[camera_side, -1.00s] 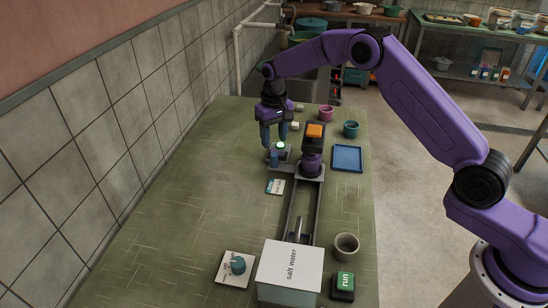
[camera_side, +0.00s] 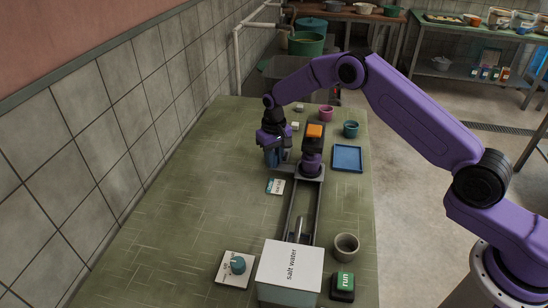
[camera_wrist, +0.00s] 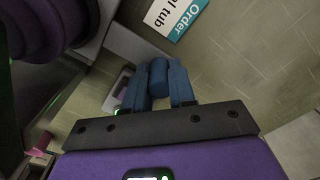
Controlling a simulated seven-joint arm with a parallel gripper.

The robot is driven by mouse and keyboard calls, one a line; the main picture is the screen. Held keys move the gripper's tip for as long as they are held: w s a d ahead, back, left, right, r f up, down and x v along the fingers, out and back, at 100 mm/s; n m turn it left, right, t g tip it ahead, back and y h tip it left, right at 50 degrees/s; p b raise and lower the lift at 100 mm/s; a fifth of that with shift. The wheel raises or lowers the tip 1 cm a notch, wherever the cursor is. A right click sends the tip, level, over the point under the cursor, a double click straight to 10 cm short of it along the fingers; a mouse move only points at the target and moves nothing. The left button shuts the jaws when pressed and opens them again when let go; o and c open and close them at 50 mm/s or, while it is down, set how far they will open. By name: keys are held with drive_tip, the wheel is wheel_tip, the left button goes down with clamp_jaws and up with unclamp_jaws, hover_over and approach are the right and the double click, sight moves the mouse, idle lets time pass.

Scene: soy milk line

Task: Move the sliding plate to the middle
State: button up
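A blue upright cylinder, which looks like a handle, shows in the wrist view (camera_wrist: 158,78) between my two blue fingers. My gripper (camera_side: 272,157) is lowered beside the purple machine post, with its fingers close on both sides of the cylinder, seemingly touching it. A light grey plate-like part (camera_wrist: 121,88) with a green glow lies just behind the fingers in the wrist view. It looks like the sliding plate, but most of it is hidden. In the side view my gripper covers much of the cylinder and plate.
The purple post with an orange top (camera_side: 315,131) stands close to the right. A long rail (camera_side: 302,212) runs to the salt water box (camera_side: 290,267). An order card (camera_side: 275,186), blue tray (camera_side: 347,158), dial (camera_side: 237,265) and run button (camera_side: 343,285) lie around. The left table is clear.

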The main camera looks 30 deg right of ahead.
clamp_jaws()
drive_tip(key=s+a, duration=0.9)
drive_tip(key=shift+s+a, duration=0.1)
drive_tip(key=shift+a, duration=0.05)
drive_tip(key=o, duration=0.7)
unclamp_jaws()
drive_tip(key=shift+r, duration=0.15)
drive_tip(key=shift+r, duration=8.6)
drive_tip(key=shift+s, duration=0.1)
